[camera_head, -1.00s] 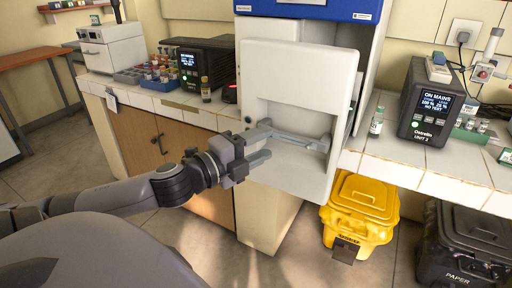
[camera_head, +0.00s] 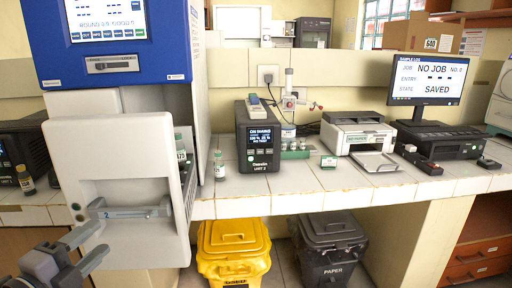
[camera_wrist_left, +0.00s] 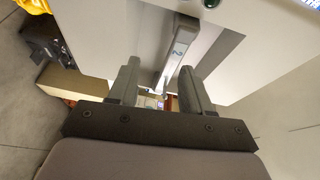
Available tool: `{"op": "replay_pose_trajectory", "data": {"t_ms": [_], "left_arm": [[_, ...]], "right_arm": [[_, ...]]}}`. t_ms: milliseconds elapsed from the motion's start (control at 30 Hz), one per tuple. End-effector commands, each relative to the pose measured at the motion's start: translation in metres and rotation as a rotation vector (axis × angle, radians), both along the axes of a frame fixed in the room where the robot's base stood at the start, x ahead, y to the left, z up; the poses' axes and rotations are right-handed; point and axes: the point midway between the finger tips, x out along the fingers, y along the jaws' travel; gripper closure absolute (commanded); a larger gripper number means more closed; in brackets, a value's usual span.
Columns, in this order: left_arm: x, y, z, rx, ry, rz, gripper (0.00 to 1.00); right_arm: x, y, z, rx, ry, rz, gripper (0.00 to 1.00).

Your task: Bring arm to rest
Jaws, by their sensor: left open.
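My left gripper (camera_head: 104,238) is open and empty at the lower left of the head view. Its fingertips are just in front of and below the grey handle (camera_head: 135,213), marked 2, on the white incubator drawer front (camera_head: 120,150). In the left wrist view the two fingers (camera_wrist_left: 159,75) stand apart, with the handle (camera_wrist_left: 176,55) showing between and beyond them. I cannot tell whether a finger touches it. The drawer stands out from the blue-topped incubator (camera_head: 60,50), with a vial (camera_head: 180,148) partly visible behind its front. My right gripper is not in view.
A vial (camera_head: 219,165) stands on the tiled bench (camera_head: 310,190) beside the incubator. A black device (camera_head: 259,137), a printer (camera_head: 358,135) and a monitor (camera_head: 431,80) stand further right. A yellow bin (camera_head: 233,245) and a black paper bin (camera_head: 332,245) are under the bench.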

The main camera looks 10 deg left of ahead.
Motion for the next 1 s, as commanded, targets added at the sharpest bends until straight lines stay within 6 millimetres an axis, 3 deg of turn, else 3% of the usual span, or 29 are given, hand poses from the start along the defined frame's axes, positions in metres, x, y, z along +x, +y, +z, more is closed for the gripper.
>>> {"op": "replay_pose_trajectory", "data": {"t_ms": [133,267,400,500,600,733,833,1000], "left_arm": [[-0.012,0.008,-0.068,-0.231,0.144,0.084,0.51],[-0.035,-0.002,-0.141,-0.493,0.296,0.172,0.51],[-0.067,-0.032,-0.212,-0.775,0.450,0.266,0.51],[-0.091,-0.065,-0.253,-0.969,0.548,0.328,0.51],[-0.111,-0.098,-0.281,-1.127,0.625,0.380,0.51],[-0.128,-0.130,-0.301,-1.265,0.691,0.423,0.51],[-0.134,-0.143,-0.308,-1.316,0.714,0.440,0.51],[-0.136,-0.147,-0.310,-1.332,0.722,0.444,0.51]], "right_arm": [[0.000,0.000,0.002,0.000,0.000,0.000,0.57],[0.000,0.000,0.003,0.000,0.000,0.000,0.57],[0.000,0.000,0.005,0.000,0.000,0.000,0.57],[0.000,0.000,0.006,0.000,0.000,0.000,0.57],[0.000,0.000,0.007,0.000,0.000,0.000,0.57],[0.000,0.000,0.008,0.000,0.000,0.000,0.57],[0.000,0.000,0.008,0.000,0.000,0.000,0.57],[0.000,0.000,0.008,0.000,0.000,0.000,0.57]]}}
